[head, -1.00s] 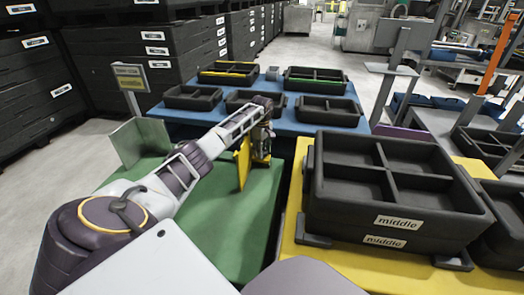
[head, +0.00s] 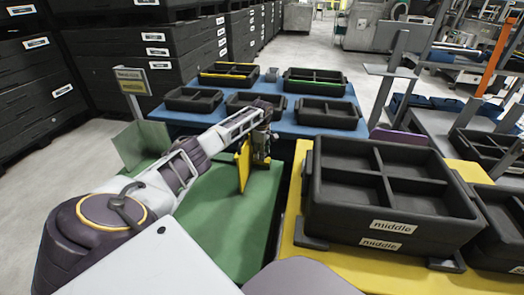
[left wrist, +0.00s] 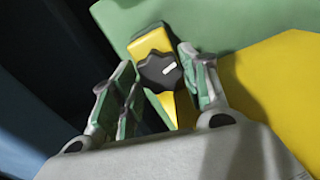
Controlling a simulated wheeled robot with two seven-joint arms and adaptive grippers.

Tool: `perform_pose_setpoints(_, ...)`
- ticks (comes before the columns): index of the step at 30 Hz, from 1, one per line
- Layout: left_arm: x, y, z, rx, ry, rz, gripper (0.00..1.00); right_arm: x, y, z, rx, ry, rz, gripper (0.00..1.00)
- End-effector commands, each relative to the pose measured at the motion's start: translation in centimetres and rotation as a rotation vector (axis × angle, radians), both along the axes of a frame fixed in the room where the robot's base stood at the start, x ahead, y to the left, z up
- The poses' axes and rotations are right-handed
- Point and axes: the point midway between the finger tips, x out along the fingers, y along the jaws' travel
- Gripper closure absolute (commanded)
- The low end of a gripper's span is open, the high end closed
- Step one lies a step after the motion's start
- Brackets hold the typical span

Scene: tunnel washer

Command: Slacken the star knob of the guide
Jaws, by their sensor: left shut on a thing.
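In the head view my left gripper (head: 263,145) is beside the guide, and the knob is hidden there. My right gripper is not in view.
A black tray stack (head: 390,195) labelled "middle" stands on a yellow table to the right. A blue table (head: 285,116) behind holds several black trays.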

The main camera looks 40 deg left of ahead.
Motion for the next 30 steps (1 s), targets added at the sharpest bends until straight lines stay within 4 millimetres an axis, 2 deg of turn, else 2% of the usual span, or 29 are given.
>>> perform_pose_setpoints(6,0.0,0.1,0.3,0.001,-0.001,0.132,0.79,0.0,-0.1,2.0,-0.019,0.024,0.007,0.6)
perform_pose_setpoints(12,0.0,0.0,0.2,0.0,-0.001,0.219,0.79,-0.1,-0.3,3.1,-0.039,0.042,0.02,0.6)
perform_pose_setpoints(30,0.0,0.0,0.1,0.001,-0.002,0.266,0.79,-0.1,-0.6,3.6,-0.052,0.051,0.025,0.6)
